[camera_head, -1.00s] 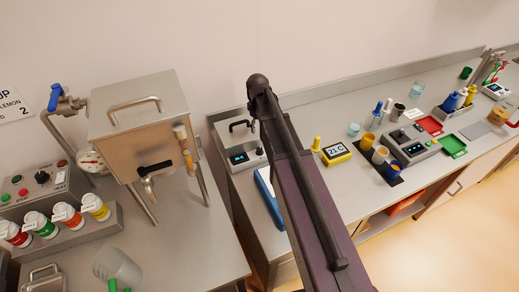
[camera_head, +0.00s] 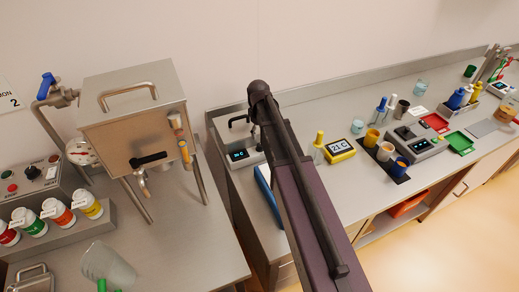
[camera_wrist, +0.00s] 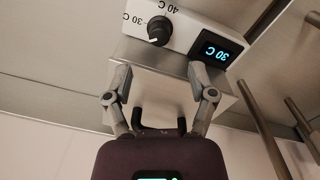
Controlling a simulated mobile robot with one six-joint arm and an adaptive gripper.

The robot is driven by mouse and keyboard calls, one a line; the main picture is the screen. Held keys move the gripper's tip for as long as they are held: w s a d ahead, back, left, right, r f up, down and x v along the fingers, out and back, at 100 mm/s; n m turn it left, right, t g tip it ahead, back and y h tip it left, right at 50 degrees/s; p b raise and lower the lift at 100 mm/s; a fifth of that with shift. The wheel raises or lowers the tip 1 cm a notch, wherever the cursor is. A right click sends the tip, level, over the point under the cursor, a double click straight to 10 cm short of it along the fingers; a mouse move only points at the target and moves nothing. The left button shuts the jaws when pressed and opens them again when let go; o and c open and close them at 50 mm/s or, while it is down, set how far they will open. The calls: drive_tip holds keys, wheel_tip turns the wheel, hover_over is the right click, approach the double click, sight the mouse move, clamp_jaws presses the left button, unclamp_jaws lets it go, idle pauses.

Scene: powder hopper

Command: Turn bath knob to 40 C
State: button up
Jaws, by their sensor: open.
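The bath (camera_head: 248,163) is a steel box with a white front panel and a small lit display, left of my arm in the head view. In the wrist view, which looks upside down, its black round knob (camera_wrist: 158,28) sits on the white panel beside "30 C" and "40 C" marks. The display (camera_wrist: 222,50) next to it reads 30 C. My gripper (camera_wrist: 158,80) is open and empty, its fingers apart over the bath's steel top. The fingertips are near the panel but apart from the knob. My arm hides my gripper in the head view.
A black handle (camera_wrist: 160,130) stands up between my gripper's fingers in the wrist view. Left of the bath is a steel hopper (camera_head: 130,130) on legs. A yellow block (camera_head: 340,150) reading 21 C and a yellow-capped bottle (camera_head: 319,148) stand right of my arm.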

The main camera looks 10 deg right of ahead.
sight(260, 145)
drive_tip(key=shift+d+f+b, duration=0.1)
drive_tip(key=shift+f+b, duration=3.5)
drive_tip(key=shift+f, duration=0.3)
clamp_jaws()
